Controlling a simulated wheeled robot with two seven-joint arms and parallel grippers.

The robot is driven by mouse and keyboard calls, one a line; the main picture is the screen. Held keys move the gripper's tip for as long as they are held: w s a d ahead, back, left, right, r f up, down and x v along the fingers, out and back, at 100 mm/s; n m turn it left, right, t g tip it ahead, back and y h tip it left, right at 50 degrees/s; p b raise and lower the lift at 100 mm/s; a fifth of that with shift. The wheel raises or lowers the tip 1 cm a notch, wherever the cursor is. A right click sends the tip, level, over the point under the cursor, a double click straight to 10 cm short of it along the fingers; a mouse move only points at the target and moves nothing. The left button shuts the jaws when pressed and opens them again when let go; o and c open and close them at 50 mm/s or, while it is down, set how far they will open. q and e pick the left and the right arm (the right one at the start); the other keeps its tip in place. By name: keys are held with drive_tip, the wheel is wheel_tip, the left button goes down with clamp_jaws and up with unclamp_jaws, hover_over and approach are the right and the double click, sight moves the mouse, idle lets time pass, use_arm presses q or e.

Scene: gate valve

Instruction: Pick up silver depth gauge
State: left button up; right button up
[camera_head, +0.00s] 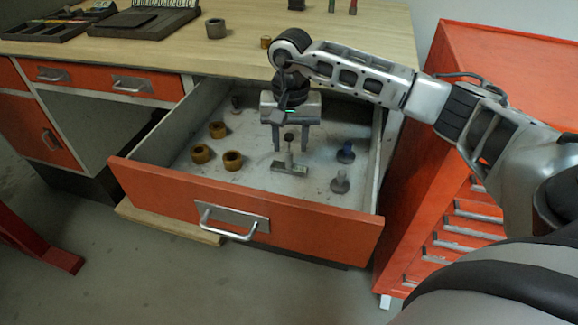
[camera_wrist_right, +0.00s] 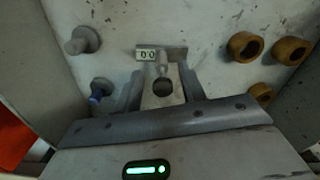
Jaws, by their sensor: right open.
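The silver depth gauge (camera_head: 289,165) stands in the open drawer, a flat bar base with a short upright stem. In the right wrist view the gauge (camera_wrist_right: 174,54) shows a small display on its base. My right gripper (camera_head: 291,146) is over the drawer, fingers pointing down and open. In the right wrist view its fingers (camera_wrist_right: 160,86) are spread on either side of the gauge's stem. I cannot tell whether they touch it. My left gripper is not in view.
The drawer (camera_head: 150,172) also holds several brass rings (camera_head: 233,160), a grey bolt-like part (camera_head: 340,182) and a blue-tipped one (camera_head: 346,152). The drawer walls stand around them. A red cabinet (camera_head: 420,180) is to the right. The wooden worktop (camera_head: 150,50) is behind.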

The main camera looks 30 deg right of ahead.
sight(289, 151)
wheel_tip(289, 151, down, 4)
drive_tip(key=shift+w+f, duration=0.15)
clamp_jaws()
drive_tip(key=shift+r, duration=0.2)
